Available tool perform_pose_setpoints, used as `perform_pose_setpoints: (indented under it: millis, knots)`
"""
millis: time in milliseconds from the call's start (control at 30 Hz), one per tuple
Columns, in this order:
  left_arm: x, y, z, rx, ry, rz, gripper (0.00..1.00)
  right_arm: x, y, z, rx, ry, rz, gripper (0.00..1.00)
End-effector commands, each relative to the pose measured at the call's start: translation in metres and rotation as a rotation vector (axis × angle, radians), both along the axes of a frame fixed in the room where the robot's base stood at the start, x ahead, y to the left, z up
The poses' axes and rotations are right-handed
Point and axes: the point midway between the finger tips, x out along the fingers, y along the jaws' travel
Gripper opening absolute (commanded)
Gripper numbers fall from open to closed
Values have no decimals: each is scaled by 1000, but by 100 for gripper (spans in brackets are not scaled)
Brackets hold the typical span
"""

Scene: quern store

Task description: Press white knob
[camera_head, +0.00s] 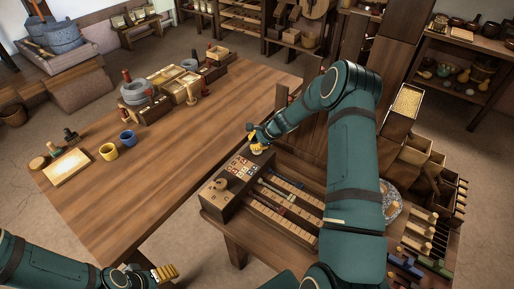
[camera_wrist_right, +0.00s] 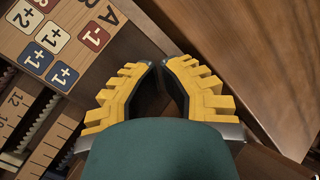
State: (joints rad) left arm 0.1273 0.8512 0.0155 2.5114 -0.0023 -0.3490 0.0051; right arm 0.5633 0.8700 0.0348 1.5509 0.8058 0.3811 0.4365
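No clearly white knob shows in either view. A wooden box (camera_head: 231,201) with coloured number tiles (camera_head: 243,168) on top stands at the right edge of the big table. A round tan knob (camera_head: 221,184) sits on its near end. My right gripper (camera_head: 257,149) is over the far end of the box, and a pale patch there is too small to identify. In the right wrist view its yellow fingers (camera_wrist_right: 161,66) have their tips almost together, with nothing seen between them, beside the tiles (camera_wrist_right: 60,75). My left gripper (camera_head: 166,273) is low at the left, off the table's front.
A yellow mug (camera_head: 108,152) and a blue mug (camera_head: 128,138) stand on the table (camera_head: 180,165). Trays and grey stones (camera_head: 134,93) are at its back. Slotted rails (camera_head: 285,205) lie right of the tile box. The table's middle is clear.

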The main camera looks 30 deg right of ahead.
Motion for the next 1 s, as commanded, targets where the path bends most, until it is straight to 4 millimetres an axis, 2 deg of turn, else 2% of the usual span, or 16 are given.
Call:
perform_pose_setpoints:
  millis: [333,767,1000]
  knots:
    - [0,0,14,0,0,0,74,0,0,20,0,1,0,0]
    - [0,0,15,0,0,0,74,0,0,22,0,0,0,0]
    - [0,0,29,0,0,0,74,0,0,42,-1,-1,2,0]
